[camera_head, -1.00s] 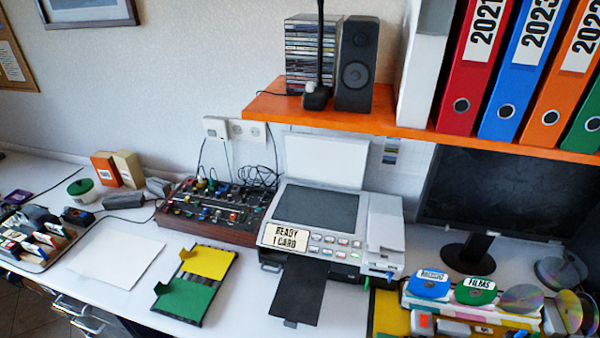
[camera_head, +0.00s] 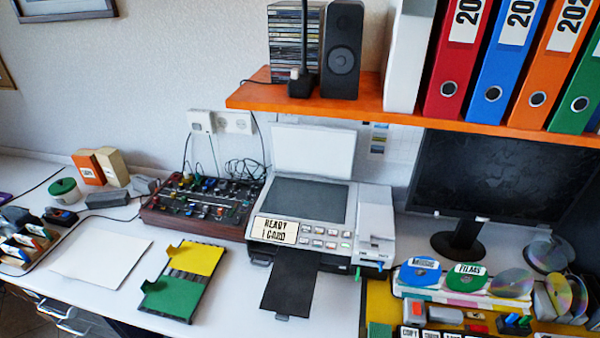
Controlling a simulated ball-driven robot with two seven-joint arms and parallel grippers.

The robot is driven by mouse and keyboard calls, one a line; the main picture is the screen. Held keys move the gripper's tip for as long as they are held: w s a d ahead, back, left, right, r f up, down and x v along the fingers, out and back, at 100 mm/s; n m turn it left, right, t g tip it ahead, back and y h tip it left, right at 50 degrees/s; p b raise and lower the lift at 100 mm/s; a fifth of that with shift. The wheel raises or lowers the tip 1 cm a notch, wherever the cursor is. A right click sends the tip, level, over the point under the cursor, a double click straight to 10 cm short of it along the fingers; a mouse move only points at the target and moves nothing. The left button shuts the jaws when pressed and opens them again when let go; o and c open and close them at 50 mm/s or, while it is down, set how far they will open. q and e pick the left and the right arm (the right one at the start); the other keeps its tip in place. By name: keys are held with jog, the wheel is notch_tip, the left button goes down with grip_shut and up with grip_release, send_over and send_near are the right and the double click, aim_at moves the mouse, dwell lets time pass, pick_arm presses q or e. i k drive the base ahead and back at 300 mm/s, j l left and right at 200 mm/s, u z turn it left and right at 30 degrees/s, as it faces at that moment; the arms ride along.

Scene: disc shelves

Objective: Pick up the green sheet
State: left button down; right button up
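The green sheet (camera_head: 172,297) lies at the front end of a dark slotted holder (camera_head: 188,272) on the white desk, left of the printer. It has a small tab at its upper left corner. A yellow sheet (camera_head: 194,258) lies behind it in the same holder and also has a tab. Neither of my grippers shows in the head view.
The printer (camera_head: 318,205) stands right of the holder, with a black tray (camera_head: 290,289) sticking out in front. A white paper (camera_head: 101,257) lies left of the holder. A knobbed mixer (camera_head: 203,207) is behind. Labelled discs (camera_head: 467,277) stand at right. An orange shelf (camera_head: 310,107) overhangs the back.

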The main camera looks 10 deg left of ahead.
aim_at(175, 295)
jog(key=i+j+u, duration=0.1)
jog(key=u, duration=1.35)
jog(key=j, duration=0.05)
